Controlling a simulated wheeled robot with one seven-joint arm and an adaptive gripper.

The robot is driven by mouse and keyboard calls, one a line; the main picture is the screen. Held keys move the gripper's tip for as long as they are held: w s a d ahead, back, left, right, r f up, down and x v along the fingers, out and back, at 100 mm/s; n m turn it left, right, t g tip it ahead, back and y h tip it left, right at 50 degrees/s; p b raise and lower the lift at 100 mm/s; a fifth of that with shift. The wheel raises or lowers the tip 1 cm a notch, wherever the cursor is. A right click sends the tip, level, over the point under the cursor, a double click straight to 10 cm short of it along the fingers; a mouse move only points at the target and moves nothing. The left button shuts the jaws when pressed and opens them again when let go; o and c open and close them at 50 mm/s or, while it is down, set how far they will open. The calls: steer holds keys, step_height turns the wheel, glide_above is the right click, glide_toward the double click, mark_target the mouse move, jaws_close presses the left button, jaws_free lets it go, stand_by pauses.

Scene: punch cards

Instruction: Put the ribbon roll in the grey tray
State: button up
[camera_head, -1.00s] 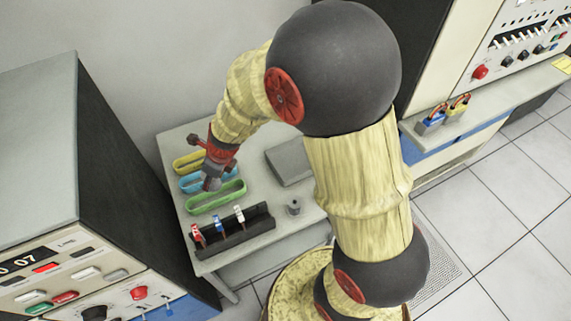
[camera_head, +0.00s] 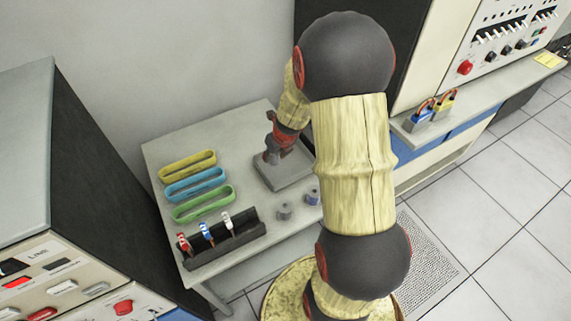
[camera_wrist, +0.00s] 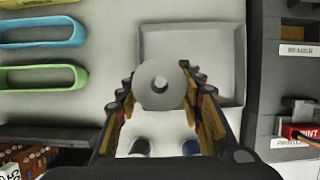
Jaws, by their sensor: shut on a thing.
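My gripper (camera_head: 272,155) is over the grey tray (camera_head: 286,180) in the head view. In the wrist view its fingers (camera_wrist: 160,100) are shut on the ribbon roll (camera_wrist: 158,86), a pale grey disc with a round hole in the middle. The grey tray (camera_wrist: 232,92) lies behind and below the roll, flat with a low rim, and is empty where I see it. The roll overlaps the tray's left part in the wrist view. I cannot tell how high the roll is above the tray floor.
Two small spools (camera_head: 284,211) (camera_head: 312,196) stand in front of the tray. Yellow (camera_head: 187,166), blue (camera_head: 194,184) and green (camera_head: 203,203) oval trays lie to the left. A dark rack (camera_head: 224,240) with red, blue and white items is at the front. A tall cabinet stands at left.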

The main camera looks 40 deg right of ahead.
steer(key=d+f+b, duration=0.2)
steer(key=d+f, duration=0.1)
steer(key=w+d+f+b, duration=0.1)
steer(key=d+f+b, duration=0.1)
steer(key=d+f, duration=0.1)
steer(key=shift+w+d+f, duration=0.1)
steer(key=shift+w+d, duration=0.05)
steer(key=shift+d+f+b, duration=0.15)
steer(key=shift+f+b, duration=0.5)
steer(key=shift+f, duration=0.25)
steer(key=shift+d+f+b, duration=0.1)
steer(key=shift+f+b, duration=0.5)
steer(key=shift+f, duration=0.25)
steer(key=shift+f, duration=0.1)
steer(key=o, duration=1.2)
steer(key=shift+f, duration=0.1)
